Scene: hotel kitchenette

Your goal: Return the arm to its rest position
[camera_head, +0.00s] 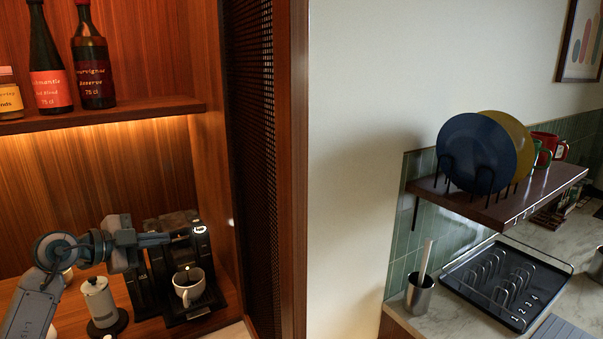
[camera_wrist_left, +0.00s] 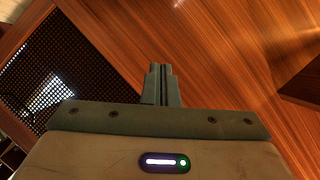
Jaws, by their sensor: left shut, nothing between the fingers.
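My left gripper (camera_head: 168,239) comes in from the left in the head view, in front of the upper part of the black coffee machine (camera_head: 205,252). Its fingers are together with nothing between them; the wrist view also shows the closed fingers (camera_wrist_left: 161,84) against wood panelling. A white cup (camera_head: 188,288) stands upright on the machine's tray, below and to the right of the gripper. I cannot tell whether the fingertips touch the machine. My right gripper is not in either view.
A white grinder-like cylinder (camera_head: 98,299) stands on a dark base below my left arm. A shelf (camera_head: 130,112) with bottles (camera_head: 92,60) hangs above. A wooden partition (camera_head: 298,170) closes the niche on the right. Beyond it are a plate shelf (camera_head: 535,195) and a black rack (camera_head: 480,290).

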